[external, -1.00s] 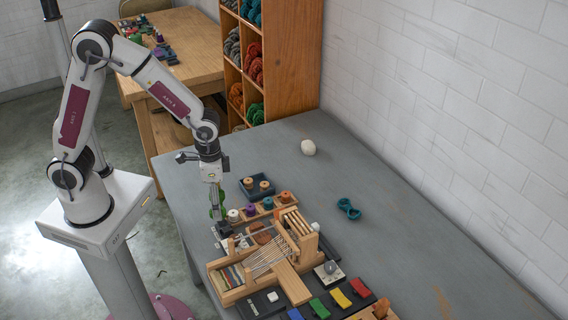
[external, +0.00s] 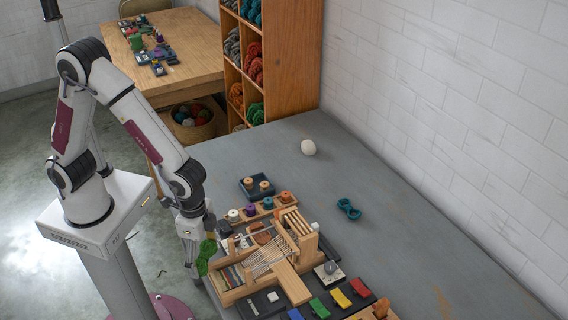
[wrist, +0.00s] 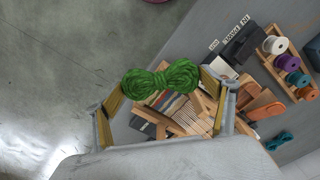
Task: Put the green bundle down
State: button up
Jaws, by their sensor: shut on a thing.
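The green bundle (external: 206,257) is a twisted wool skein, pinched in the middle. My gripper (external: 196,258) is shut on it near the table's left edge, beside the wooden loom. In the wrist view the green bundle (wrist: 160,78) lies across between the two fingers of my gripper (wrist: 165,92). Part of the loom shows behind and below it there. I cannot tell how high the bundle is above the table.
The small loom (external: 262,262) stands just right of the bundle. A spool rack (external: 268,206) and a dark tray (external: 250,192) are behind it. A teal skein (external: 348,209) and a white ball (external: 308,147) lie farther right.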

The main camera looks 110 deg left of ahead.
aim_at(210, 239)
jog(key=shift+d+f+m, duration=0.1)
jog(key=shift+d+m, duration=0.2)
jog(key=shift+d, duration=1.05)
jog(key=shift+s+a, duration=0.1)
jog(key=shift+a, duration=3.45)
jog(key=shift+a, duration=0.1)
jog(key=shift+a, duration=0.4)
jog(key=s+a+r+n, duration=0.1)
jog(key=s+a+n, duration=0.1)
jog(key=a, duration=0.6)
jog(key=s+a+n, duration=0.2)
jog(key=a+n, duration=0.1)
jog(key=a, duration=0.5)
jog(key=s+a+r+n, duration=0.1)
jog(key=s+a+n, duration=0.3)
jog(key=s+a, duration=0.7)
jog(key=shift+s+a+r, duration=0.15)
jog(key=shift+a+r, duration=0.2)
jog(key=shift+a, duration=0.15)
